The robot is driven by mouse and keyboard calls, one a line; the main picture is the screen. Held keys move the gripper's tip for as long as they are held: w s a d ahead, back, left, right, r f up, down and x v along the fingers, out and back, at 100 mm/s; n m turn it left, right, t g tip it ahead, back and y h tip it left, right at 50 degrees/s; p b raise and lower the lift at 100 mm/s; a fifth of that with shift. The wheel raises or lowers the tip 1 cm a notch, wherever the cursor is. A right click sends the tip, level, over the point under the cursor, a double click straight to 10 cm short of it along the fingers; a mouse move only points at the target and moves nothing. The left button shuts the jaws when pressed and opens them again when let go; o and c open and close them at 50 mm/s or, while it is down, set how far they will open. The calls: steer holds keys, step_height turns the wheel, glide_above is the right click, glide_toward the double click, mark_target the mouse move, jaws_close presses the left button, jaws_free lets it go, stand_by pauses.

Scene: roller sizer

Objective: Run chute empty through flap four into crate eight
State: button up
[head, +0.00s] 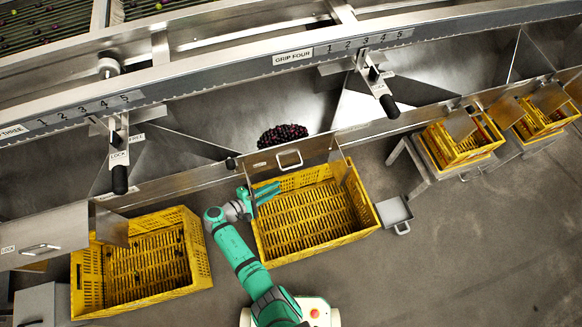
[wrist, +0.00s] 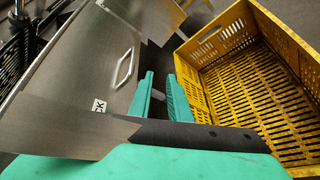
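A heap of dark red-purple fruit (head: 283,134) lies in the steel chute (head: 225,115) at its lower lip. Below it is a steel flap (head: 318,150) with a loop handle; the flap also shows in the wrist view (wrist: 85,70). I cannot tell whether it is latched. A yellow slatted crate (head: 262,240) stands under the flap and looks empty; in the wrist view it is at the right (wrist: 290,150). No crate number is readable. My gripper (head: 267,192) is over the crate's left rim, below the flap. In the wrist view its fingers (wrist: 160,98) are apart with nothing between them.
A label reading GRIP FOUR (head: 293,57) sits beside a numbered scale and a black-handled lever (head: 388,105). Another yellow crate (head: 203,265) with a few dark fruits stands left. The floor at lower right is clear.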

mark_target(288, 169)
step_height(288, 169, up, 4)
steer(key=w+a+h, duration=0.1)
steer(key=w, duration=0.2)
steer(key=x, duration=1)
steer(key=shift+d+r, duration=0.1)
steer(key=shift+r, duration=0.1)
steer(key=shift+c, duration=0.3)
jaws_close()
